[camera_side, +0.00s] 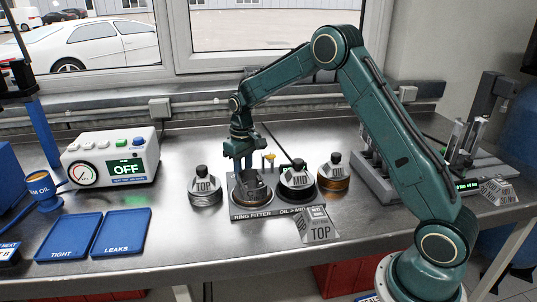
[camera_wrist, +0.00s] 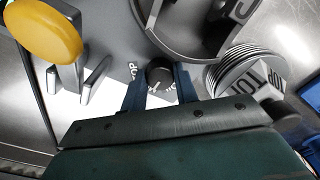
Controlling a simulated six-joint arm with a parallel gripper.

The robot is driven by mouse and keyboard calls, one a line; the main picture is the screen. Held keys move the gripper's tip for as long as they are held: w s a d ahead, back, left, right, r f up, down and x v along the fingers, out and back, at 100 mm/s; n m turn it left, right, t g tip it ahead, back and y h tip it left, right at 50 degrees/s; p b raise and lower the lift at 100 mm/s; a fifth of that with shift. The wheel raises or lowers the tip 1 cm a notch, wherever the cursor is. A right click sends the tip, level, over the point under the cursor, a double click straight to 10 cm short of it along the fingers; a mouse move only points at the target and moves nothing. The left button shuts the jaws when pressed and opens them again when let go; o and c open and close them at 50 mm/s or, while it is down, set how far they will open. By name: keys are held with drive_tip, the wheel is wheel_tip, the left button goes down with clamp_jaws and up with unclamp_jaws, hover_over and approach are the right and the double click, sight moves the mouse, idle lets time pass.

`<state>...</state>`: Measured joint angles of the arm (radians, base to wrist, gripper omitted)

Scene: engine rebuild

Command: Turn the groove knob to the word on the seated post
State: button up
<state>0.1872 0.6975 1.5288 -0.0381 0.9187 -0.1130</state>
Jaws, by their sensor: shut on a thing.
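The groove knob (camera_wrist: 159,76) is small, round and black with a pale pointer line, in the wrist view. My gripper (camera_wrist: 160,84) is shut around it, with one blue finger on each side. Printed words ring the knob; one reads TOP upside down (camera_wrist: 132,72), and the others are partly covered. In the side view my gripper (camera_side: 243,170) is low over the ring fitter (camera_side: 236,214), and the knob is hidden there. A dark post marked MID (camera_side: 297,181) stands at the right of the fitter. I cannot tell from these frames which word the pointer line faces.
A yellow-topped lever (camera_wrist: 45,30) stands beside the knob. A post marked TOP (camera_side: 204,187) is to the left, a copper-based post (camera_side: 335,175) to the right, and a TOP tag (camera_side: 318,228) in front. Blue trays (camera_side: 70,237) and a tester reading OFF (camera_side: 125,169) lie further left.

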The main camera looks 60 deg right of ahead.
drive_tip(key=shift+n, duration=0.3)
drive_tip(key=o, duration=1)
drive_tip(key=shift+c, duration=0.2)
drive_tip(key=shift+r, duration=0.15)
wheel_tip(320, 180, up, 14)
drive_tip(key=shift+d+f, duration=0.2)
